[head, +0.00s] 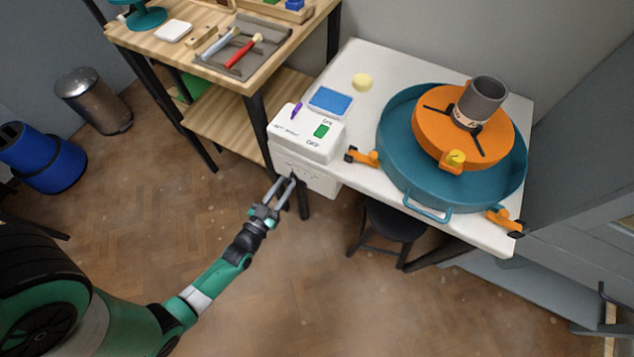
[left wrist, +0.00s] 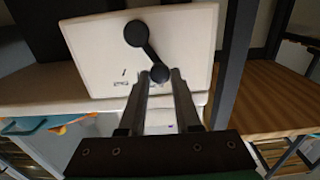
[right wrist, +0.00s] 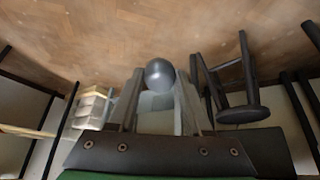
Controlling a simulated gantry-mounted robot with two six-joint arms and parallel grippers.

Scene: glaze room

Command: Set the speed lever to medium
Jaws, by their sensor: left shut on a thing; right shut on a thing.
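The speed lever (left wrist: 147,52) is a short black arm with round ends, on the front of the white control box (head: 318,150). In the left wrist view it slants from its upper left end to a lower right knob. Small dark marks lie left of the knob, too small to read. My left gripper (head: 285,180) is at the box front, shut on the lever's knob; in the head view the gripper hides much of the lever. My right gripper (right wrist: 160,80) shows only in the right wrist view, shut on a round dark grey thing (right wrist: 159,73).
The box top has a green switch (head: 321,131) between ON and OFF. To its right is a teal basin (head: 395,150) with an orange disc (head: 425,125) and grey cylinder (head: 482,99). A dark stool (head: 392,222) stands below. A wooden bench (head: 185,62) stands left. Open floor lies in front.

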